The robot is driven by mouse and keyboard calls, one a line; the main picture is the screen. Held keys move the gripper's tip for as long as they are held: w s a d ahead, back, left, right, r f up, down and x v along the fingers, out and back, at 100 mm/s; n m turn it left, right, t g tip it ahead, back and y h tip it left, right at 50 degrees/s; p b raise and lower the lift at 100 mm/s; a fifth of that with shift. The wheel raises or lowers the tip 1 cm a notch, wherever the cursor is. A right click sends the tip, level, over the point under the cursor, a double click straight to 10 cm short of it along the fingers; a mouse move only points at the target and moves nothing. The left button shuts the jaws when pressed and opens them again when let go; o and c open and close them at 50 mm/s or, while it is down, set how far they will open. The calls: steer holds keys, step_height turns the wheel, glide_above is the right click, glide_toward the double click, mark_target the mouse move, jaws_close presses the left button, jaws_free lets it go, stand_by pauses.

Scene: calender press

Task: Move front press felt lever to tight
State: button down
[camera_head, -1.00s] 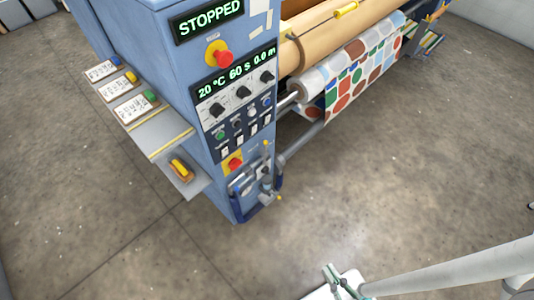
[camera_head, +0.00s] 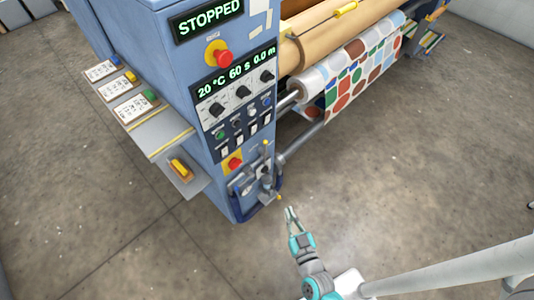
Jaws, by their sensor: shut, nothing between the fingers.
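The blue press cabinet (camera_head: 165,75) stands at the upper left. Low on its front face is a small grey lever mechanism (camera_head: 264,174) with a thin upright stem and small yellow tips, framed below by a dark blue bar. It is too small to tell which part is the front press felt lever or which setting it stands at. My gripper (camera_head: 291,210) is shut and empty. In the picture it is just right of and below the lever mechanism, apart from it, with its fingertips pointing up toward the machine.
A red and yellow switch (camera_head: 234,164), knobs and a STOPPED display (camera_head: 209,17) sit above the mechanism. A side shelf (camera_head: 160,135) with a yellow handle juts out left. A patterned fabric roll (camera_head: 355,75) extends right. The floor (camera_head: 420,170) to the right is clear.

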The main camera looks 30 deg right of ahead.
steer(key=w+d+f+m+h, duration=0.1)
steer(key=w+f+h, duration=0.1)
steer(key=w, duration=1)
steer(key=shift+w+d+f, duration=0.15)
steer(key=shift+w+f, duration=0.2)
steer(key=shift+f, duration=0.35)
glide_toward(267, 154)
steer(key=w+r, duration=0.1)
steer(key=w, duration=0.1)
steer(key=w+d+r, duration=0.1)
steer(key=w+r, duration=0.2)
steer(key=w, duration=0.2)
steer(key=shift+d+r, duration=0.25)
